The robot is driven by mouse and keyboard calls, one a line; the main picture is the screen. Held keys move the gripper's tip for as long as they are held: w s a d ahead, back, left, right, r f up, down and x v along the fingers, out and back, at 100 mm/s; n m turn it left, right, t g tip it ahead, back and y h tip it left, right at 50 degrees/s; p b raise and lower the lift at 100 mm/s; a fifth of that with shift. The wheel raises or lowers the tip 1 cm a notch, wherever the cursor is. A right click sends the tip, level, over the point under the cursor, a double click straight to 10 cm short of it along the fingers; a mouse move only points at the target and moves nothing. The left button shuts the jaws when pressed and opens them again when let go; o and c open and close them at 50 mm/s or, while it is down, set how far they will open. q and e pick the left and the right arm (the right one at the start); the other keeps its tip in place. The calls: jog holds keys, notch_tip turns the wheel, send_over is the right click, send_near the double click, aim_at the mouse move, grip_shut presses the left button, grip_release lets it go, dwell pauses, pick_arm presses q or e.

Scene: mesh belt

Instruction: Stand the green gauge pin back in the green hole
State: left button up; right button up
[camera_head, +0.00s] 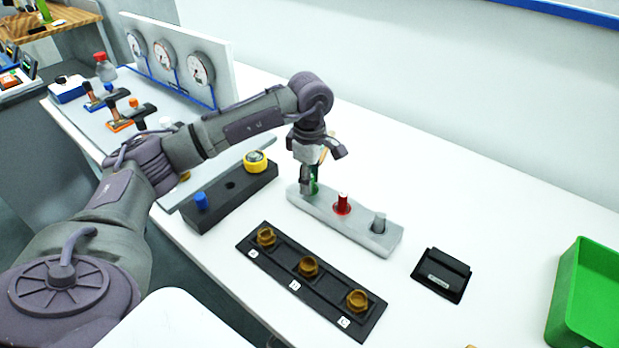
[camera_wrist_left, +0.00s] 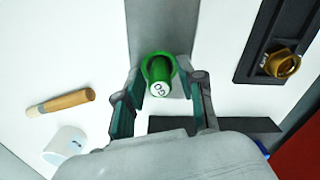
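The green gauge pin (camera_wrist_left: 162,88), with "GO" on its end face, stands in the green-ringed hole (camera_wrist_left: 157,64) of the grey block. In the head view the pin (camera_head: 314,187) is partly hidden by my left gripper (camera_head: 323,172) at the far left end of the grey block (camera_head: 360,233). In the left wrist view my left gripper (camera_wrist_left: 160,92) is open, with one finger on each side of the pin and visible gaps between. My right gripper is not in view.
A red pin (camera_head: 342,204) and a grey pin (camera_head: 379,223) stand in the same block. A black strip with brass nuts (camera_head: 308,266) lies in front; a dark block with blue and yellow knobs (camera_head: 230,196) is left. A tan cylinder (camera_wrist_left: 60,102) lies nearby. A green bin (camera_head: 590,295) is right.

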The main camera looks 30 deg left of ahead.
pick_arm(q)
jog(key=shift+o, duration=0.3)
jog(key=shift+r, duration=0.1)
notch_tip(320, 180, up, 12)
dwell(0.4)
dwell(0.3)
